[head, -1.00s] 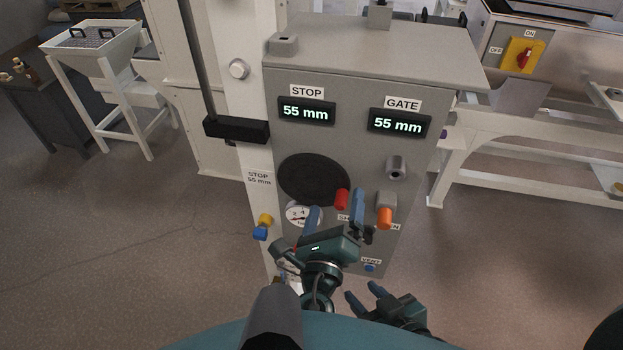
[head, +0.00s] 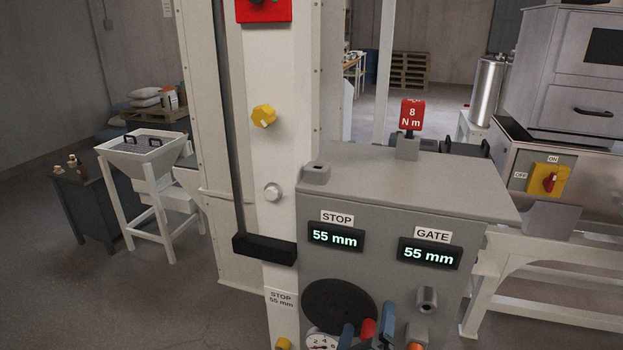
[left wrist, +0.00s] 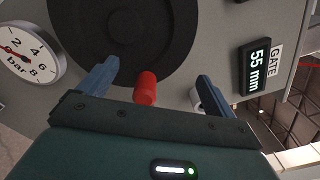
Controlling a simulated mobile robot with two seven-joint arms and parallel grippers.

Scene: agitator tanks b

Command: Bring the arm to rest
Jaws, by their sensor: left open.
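My left gripper (head: 368,332) is at the bottom of the head view, in front of the grey machine panel (head: 384,225). Its blue fingers are spread, one on each side of a red knob (head: 369,328). In the left wrist view my left gripper (left wrist: 156,86) is open, with the red knob (left wrist: 146,88) between the fingers, nearer the left one. I see no finger touching the knob. Most of my left arm is below the head view's edge. My right gripper is not in view.
The panel bears a black disc (head: 340,303), a pressure gauge (left wrist: 20,52), a STOP display (head: 335,237) and a GATE display (head: 429,253), both reading 55 mm. A white post (head: 268,180) stands to the left. Floor is open at lower left (head: 120,300).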

